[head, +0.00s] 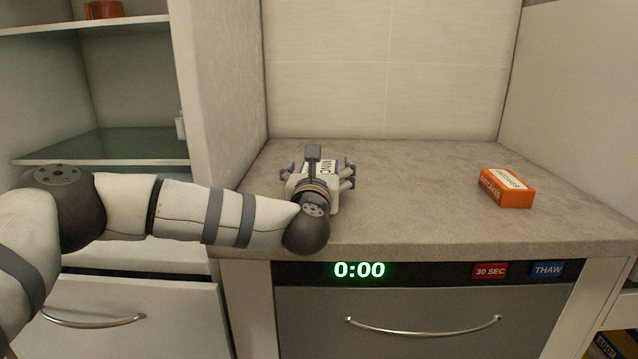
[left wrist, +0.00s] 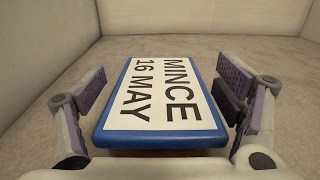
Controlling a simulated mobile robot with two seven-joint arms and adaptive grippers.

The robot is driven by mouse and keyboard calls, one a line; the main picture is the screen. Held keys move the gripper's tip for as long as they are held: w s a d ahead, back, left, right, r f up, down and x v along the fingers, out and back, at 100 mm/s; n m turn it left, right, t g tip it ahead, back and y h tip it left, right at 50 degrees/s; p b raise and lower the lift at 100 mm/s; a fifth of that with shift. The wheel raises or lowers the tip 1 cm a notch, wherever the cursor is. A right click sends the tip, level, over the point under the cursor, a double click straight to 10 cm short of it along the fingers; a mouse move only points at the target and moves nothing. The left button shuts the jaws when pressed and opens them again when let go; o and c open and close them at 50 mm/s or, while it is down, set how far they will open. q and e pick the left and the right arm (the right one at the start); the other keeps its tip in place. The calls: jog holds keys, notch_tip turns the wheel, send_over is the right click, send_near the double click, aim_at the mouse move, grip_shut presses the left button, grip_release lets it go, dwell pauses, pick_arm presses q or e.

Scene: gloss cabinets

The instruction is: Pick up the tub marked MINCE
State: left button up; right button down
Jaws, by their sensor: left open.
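The tub marked MINCE (left wrist: 160,98) has a blue rim and a white label reading "MINCE 16 MAY" in the left wrist view. My left gripper (left wrist: 164,112) is open, with one finger on each side of the tub. A gap shows at the left finger; the right finger's pad is very close to the tub, and I cannot tell if it touches. The left gripper (head: 321,176) also shows in the head view. My right gripper is not in view.
An orange box (head: 507,187) with a white label sits at the right of the grey counter (head: 415,190). The counter between is clear. A cabinet side panel (head: 228,80) rises at the left, and walls close the back and right. A drawer front with a 0:00 display (head: 359,270) is below.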

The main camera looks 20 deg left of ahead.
pick_arm(q)
jog(key=c, duration=1.4)
jog(key=shift+r, duration=0.15)
